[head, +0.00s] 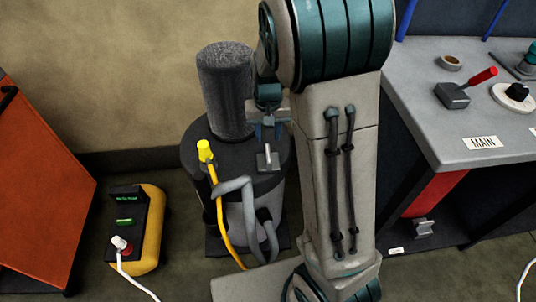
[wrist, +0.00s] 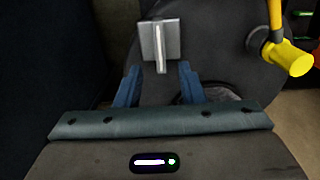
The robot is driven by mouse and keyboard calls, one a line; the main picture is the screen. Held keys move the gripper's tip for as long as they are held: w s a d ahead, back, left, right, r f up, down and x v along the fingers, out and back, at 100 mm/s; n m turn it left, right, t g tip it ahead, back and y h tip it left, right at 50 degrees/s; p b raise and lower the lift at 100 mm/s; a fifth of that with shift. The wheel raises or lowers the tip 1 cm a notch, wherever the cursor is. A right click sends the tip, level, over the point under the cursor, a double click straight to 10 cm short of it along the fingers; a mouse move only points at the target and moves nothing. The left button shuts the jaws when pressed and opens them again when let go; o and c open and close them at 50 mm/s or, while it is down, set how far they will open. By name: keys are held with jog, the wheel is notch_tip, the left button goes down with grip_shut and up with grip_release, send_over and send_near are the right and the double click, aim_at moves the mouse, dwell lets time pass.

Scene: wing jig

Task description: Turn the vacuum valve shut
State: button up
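What looks like the vacuum valve is a grey square plate with a pale narrow handle (head: 268,158), on the dark round machine (head: 190,155). In the wrist view, the valve handle (wrist: 161,48) stands roughly in line with the gap between my fingers, its lower end close to the fingertip level. My gripper (head: 268,130) is above the machine in the head view, just beyond the valve. In the wrist view my gripper (wrist: 158,75) has its two blue fingers apart with nothing clearly between them. Whether either finger touches the handle cannot be told.
A yellow-capped hose end (head: 205,151) rises beside the valve. A dark textured cylinder (head: 226,90) stands on top of the machine. A yellow and black box (head: 150,230) sits on the floor at left. A grey bench (head: 440,130) with a red-handled switch (head: 482,77) stands at right.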

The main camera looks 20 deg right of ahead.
aim_at(268, 153)
notch_tip(268, 153, down, 9)
jog(key=shift+r+b, duration=0.1)
jog(key=shift+b, duration=0.6)
grip_shut()
